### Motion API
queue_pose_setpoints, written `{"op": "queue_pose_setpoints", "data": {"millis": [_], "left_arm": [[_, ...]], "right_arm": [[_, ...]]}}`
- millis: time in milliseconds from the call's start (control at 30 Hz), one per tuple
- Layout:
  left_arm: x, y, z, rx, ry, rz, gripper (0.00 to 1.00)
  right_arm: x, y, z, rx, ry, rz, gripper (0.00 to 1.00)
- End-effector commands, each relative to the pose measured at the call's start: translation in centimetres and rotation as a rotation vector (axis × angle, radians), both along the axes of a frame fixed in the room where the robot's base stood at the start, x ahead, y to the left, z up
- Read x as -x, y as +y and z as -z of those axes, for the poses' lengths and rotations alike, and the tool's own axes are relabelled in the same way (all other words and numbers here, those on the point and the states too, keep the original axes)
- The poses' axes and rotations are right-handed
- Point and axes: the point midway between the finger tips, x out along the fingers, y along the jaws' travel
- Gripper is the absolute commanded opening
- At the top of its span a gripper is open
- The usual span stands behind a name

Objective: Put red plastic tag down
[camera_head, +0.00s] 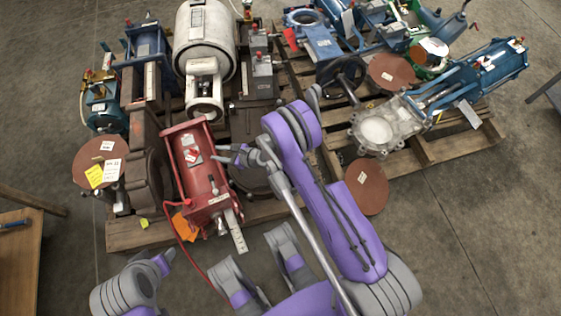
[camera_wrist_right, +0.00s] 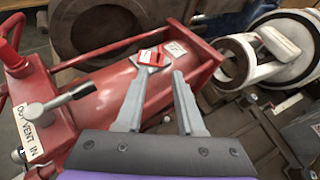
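The red plastic tag (camera_wrist_right: 148,57) lies on top of the red cylinder machine (camera_wrist_right: 105,92), beside a white label (camera_wrist_right: 176,48). In the head view the tag (camera_head: 190,155) is small and hard to tell from the red machine (camera_head: 203,187). My right gripper (camera_head: 216,153) reaches in over the machine from the right. In the right wrist view its two fingers (camera_wrist_right: 159,70) are apart with nothing held between them. The tag shows just beyond the left fingertip; whether they touch I cannot tell. My left gripper does not show; only arm parts of mine are at the lower left.
A wooden pallet (camera_head: 140,236) carries the red machine, a white motor (camera_head: 204,42) and rusty parts. A second pallet (camera_head: 440,150) at right holds blue valves and a cylinder. A brown disc (camera_head: 366,187) lies before it. Concrete floor at lower right is clear.

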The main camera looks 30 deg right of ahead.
Motion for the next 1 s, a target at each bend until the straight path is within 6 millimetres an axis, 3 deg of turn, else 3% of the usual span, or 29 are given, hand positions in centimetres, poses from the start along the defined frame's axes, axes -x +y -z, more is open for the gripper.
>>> {"op": "queue_pose_setpoints", "data": {"millis": [233,467,700,1000], "left_arm": [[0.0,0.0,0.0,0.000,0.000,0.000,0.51],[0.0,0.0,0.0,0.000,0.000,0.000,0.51],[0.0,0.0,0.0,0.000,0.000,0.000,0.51],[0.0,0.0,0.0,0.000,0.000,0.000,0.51]], "right_arm": [[0.9,-0.1,-8.5,0.419,-0.137,-0.255,0.37],[5.5,-1.2,-15.7,0.839,-0.270,-0.569,0.37],[13.1,-3.5,-21.3,1.230,-0.391,-0.946,0.37],[24.4,-7.6,-24.4,1.621,-0.508,-1.479,0.37]]}}
